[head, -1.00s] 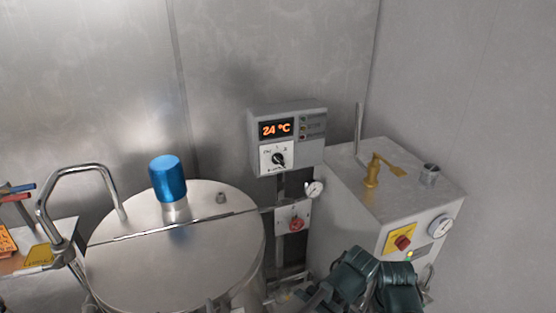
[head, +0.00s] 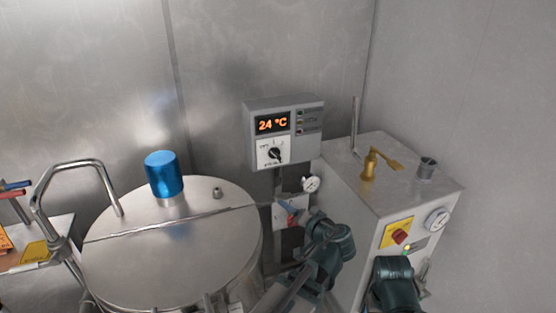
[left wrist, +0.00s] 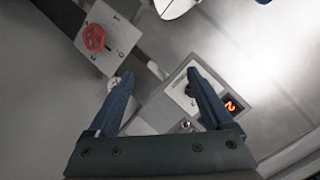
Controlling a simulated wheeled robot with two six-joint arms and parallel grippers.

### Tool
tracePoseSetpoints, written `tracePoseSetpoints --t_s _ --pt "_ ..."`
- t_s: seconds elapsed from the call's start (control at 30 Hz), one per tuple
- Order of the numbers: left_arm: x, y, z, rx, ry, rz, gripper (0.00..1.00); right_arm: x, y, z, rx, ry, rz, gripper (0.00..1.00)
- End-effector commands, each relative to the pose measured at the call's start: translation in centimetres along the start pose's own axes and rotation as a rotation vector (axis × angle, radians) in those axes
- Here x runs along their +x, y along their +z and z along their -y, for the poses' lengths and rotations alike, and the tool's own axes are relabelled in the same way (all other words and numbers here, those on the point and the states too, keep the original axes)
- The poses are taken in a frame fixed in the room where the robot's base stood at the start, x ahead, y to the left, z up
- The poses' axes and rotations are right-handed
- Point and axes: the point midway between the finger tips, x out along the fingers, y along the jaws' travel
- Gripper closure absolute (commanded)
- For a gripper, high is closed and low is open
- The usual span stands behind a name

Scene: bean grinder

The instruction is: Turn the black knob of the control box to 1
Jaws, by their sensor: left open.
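The control box (head: 283,130) is a grey wall unit with an orange display reading 24 °C. Its black knob (head: 274,154) sits on a white dial plate below the display. I cannot read which mark the knob points to. My left gripper (head: 289,207) is below the box, apart from the knob, in front of the red-switch box. In the left wrist view my left gripper (left wrist: 158,76) is open and empty. The control box (left wrist: 160,112) appears there tilted, with its knob largely hidden by the right finger. My right gripper's fingers are not visible.
A red rotary switch (left wrist: 94,37) is on a small box below the control box. A steel tank (head: 170,255) with a blue cap (head: 164,174) stands left. A grey machine (head: 400,195) with a brass valve (head: 370,165) and gauges stands right.

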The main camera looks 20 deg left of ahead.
Motion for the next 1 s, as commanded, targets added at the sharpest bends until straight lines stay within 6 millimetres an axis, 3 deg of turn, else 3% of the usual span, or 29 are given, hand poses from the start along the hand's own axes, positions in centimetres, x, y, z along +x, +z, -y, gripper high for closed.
tracePoseSetpoints --t_s 0.1,0.23,0.57,0.73,1.0 --pt "0.7 -3.4 2.5 -0.018 -0.101 -0.153 0.15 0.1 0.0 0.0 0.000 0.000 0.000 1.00" --pt "0.6 -5.8 4.0 -0.019 -0.159 -0.264 0.15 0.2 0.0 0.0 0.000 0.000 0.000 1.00" --pt "0.7 -7.1 4.7 -0.015 -0.186 -0.320 0.15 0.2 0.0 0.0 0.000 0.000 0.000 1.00" --pt "2.8 -7.8 5.0 -0.015 -0.187 -0.317 0.15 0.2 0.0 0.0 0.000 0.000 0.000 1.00" --pt "8.1 -9.5 6.0 -0.015 -0.187 -0.316 0.15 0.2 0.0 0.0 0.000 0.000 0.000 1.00"
